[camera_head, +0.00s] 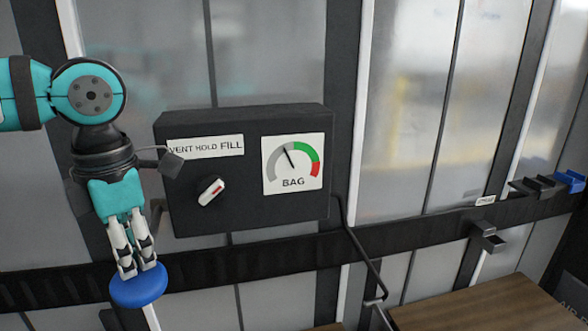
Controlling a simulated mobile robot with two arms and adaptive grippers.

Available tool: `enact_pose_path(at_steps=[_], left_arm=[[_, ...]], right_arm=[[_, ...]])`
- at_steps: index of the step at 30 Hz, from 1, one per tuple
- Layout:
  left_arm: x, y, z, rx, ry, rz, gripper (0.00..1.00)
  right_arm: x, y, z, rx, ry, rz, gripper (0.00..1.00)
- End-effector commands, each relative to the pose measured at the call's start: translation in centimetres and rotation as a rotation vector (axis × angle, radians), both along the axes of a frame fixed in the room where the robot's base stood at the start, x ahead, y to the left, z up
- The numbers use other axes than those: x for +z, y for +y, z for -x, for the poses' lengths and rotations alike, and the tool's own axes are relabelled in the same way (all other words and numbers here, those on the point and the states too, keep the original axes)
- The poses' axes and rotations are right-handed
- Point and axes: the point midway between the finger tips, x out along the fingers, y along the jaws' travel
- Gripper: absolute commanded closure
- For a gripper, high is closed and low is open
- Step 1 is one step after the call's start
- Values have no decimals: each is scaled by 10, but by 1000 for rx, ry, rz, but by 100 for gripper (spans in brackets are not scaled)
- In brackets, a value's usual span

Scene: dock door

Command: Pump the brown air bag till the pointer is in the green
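My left gripper (139,272) comes down from the left with its fingers close together. Its tips are at the top of a round blue disc (140,288); I cannot tell whether they press on it. The black control box (240,216) carries the BAG gauge (293,176). Its pointer (288,156) leans up and left, in the grey just left of the green. The selector knob (211,191) has its red end tilted up and right, towards FILL on the label (206,147). My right gripper is not in view. I cannot make out the air bag for certain.
A black rail (440,230) runs across the wall panels. A hose (366,262) drops from the box's right side. A brown wooden surface (485,309) lies at the lower right. Small black holders (538,186) and a blue part (570,181) sit along the rail at right.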

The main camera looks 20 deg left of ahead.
Motion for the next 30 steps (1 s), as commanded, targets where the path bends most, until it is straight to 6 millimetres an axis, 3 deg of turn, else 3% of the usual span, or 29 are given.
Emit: enact_pose_path(at_steps=[5,30], left_arm=[[7,0,0,1,-1,-1,100],[78,0,0,0,0,0,100]], right_arm=[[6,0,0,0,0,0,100],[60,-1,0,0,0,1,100]])
